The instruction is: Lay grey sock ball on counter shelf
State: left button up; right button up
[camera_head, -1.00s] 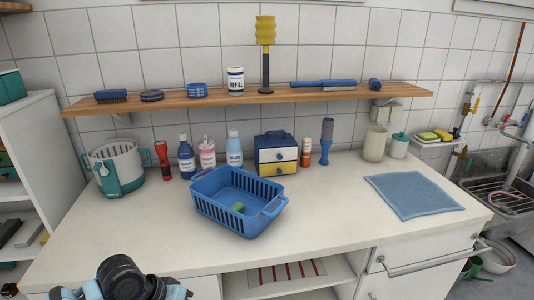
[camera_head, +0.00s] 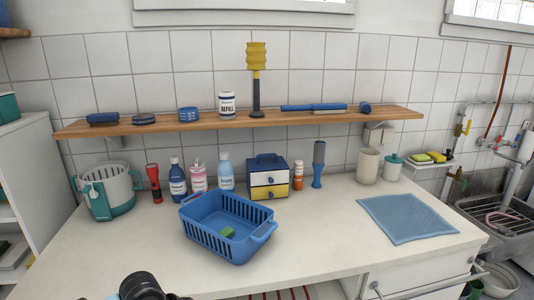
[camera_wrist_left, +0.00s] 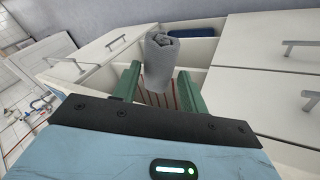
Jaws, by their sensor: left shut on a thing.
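The grey sock ball (camera_wrist_left: 162,58), a rolled grey bundle, is held between the green fingers of my left gripper (camera_wrist_left: 159,74) in the left wrist view. Behind and below it is the open shelf under the counter, with a red-striped liner (camera_wrist_left: 152,97). In the head view only a sliver of this open shelf (camera_head: 300,294) shows at the bottom edge. A dark part of my left arm shows at the bottom there; its fingers and the sock ball are hidden. My right gripper is not in view.
A blue basket (camera_head: 205,232) holding a green item stands on the white counter (camera_head: 330,235), with bottles and a small drawer box (camera_head: 268,180) behind. A blue cloth (camera_head: 405,217) lies right. A wooden wall shelf (camera_head: 200,126) holds brushes and tins. White drawers (camera_wrist_left: 260,95) flank the open shelf.

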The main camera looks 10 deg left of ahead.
aim_at(388, 111)
jog(key=i+l+z, duration=0.2)
jog(key=l, duration=0.15)
jog(key=l+z, duration=0.25)
jog(key=i+l+z, duration=0.25)
jog(key=z, duration=0.2)
jog(key=i+l+z, duration=0.3)
jog(key=z, duration=0.15)
jog(key=i+l+z, duration=0.15)
jog(key=i+z, duration=0.2)
jog(key=i, duration=0.15)
jog(key=i+z, duration=0.35)
jog(key=i+u, duration=0.4)
jog(key=i+l+u, duration=0.25)
jog(key=i+u, duration=0.5)
jog(key=u, duration=0.2)
jog(key=i+l+u, duration=0.1)
jog(key=i+u, duration=0.2)
jog(key=u, duration=0.15)
